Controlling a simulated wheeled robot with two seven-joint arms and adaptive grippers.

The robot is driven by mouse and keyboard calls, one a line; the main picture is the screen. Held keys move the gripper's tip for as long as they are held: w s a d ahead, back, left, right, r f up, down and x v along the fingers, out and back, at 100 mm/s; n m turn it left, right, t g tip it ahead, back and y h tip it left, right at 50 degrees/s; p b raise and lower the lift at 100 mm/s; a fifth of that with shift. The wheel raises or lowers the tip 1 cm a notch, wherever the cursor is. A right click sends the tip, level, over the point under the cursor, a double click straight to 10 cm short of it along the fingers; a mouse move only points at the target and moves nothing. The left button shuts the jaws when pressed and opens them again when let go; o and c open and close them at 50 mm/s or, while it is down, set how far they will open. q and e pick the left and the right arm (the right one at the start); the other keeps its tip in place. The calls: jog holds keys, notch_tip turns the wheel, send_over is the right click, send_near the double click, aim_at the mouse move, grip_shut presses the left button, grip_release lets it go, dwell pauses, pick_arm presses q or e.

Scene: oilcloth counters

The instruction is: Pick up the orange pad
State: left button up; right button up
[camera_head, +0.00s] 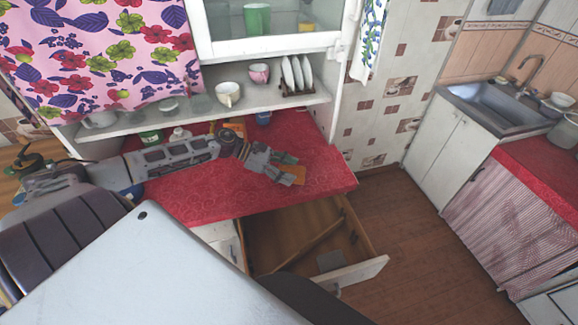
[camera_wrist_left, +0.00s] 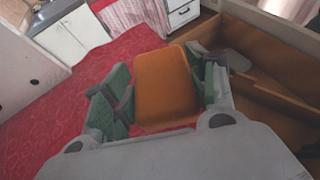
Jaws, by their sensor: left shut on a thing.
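The orange pad (camera_head: 293,175) is at the front right part of the red counter (camera_head: 215,200) in the head view. My left gripper (camera_head: 276,165) reaches in from the left, low over the counter, and is shut on the pad. In the left wrist view the orange pad (camera_wrist_left: 166,88) sits between the two green-lined fingers of my left gripper (camera_wrist_left: 165,92), with its face toward the camera. Whether the pad touches the counter cannot be told. My right gripper is not in view.
An open wooden drawer (camera_head: 300,240) juts out below the counter's front edge. A shelf above holds a cup (camera_head: 228,94), a pink cup (camera_head: 259,74) and a plate rack (camera_head: 297,76). Small containers stand at the counter's back. A sink (camera_head: 490,105) is at the right.

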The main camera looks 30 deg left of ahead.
pick_arm(q)
jog(key=s+d+p, duration=0.1)
jog(key=s+d, duration=0.3)
jog(key=s, duration=0.7)
jog(key=shift+s+d+p, duration=0.25)
jog(key=shift+d+p, duration=0.05)
jog(key=shift+p, duration=0.05)
dwell(0.5)
jog(key=shift+s, duration=0.15)
dwell(0.9)
